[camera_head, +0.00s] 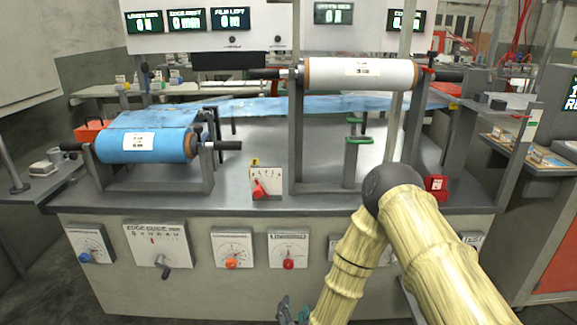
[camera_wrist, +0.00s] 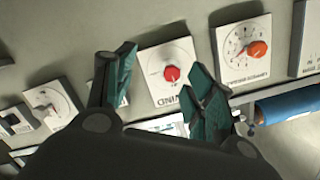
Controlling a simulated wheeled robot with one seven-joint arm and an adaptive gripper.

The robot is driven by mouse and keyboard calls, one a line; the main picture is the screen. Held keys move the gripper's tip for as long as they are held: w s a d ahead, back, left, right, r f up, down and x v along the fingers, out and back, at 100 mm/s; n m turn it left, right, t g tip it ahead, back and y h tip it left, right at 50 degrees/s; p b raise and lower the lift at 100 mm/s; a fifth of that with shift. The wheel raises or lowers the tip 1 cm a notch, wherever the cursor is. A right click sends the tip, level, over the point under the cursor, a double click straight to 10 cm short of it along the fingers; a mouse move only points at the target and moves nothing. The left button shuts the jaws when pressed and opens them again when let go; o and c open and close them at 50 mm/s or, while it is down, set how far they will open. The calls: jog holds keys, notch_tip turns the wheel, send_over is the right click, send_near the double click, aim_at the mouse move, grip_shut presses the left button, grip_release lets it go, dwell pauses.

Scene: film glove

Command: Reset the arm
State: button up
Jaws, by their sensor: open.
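My gripper (camera_wrist: 160,98) is open and empty in the wrist view, its two green fingers spread apart in front of the machine's front panel. A white dial plate with a red knob (camera_wrist: 171,73) shows between and beyond the fingertips; I cannot tell any contact. In the head view my gripper (camera_head: 292,312) shows only partly at the bottom edge, low in front of the panel. My arm (camera_head: 400,225), bamboo-patterned, is bent, with its elbow up near the bench edge at centre right and its forearm reaching down and left.
The machine bench (camera_head: 250,200) carries a blue film roll (camera_head: 155,146) at left and a white roll (camera_head: 360,73) on tall posts. Front dials include an orange knob (camera_head: 232,263) and a red knob (camera_head: 288,264). A red block (camera_head: 436,187) sits near my elbow. A side shelf (camera_head: 540,150) stands right.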

jog(key=s+d+f+n+g, duration=0.2)
jog(key=s+d+f+g, duration=0.3)
jog(key=s+f, duration=0.25)
jog(key=s+d+f+n+g, duration=0.2)
jog(key=s+d+f+g, duration=0.3)
jog(key=s, duration=0.4)
jog(key=s+d+n+g, duration=0.1)
jog(key=s+d+g, duration=0.2)
jog(key=s+d, duration=0.5)
jog(key=s+d+n+g, duration=0.1)
jog(key=s+d+g, duration=0.2)
jog(key=s, duration=1)
notch_tip(320, 180, up, 21)
jog(key=p, duration=2.2)
jog(key=shift+w+h, duration=0.3)
jog(key=shift+h, duration=0.1)
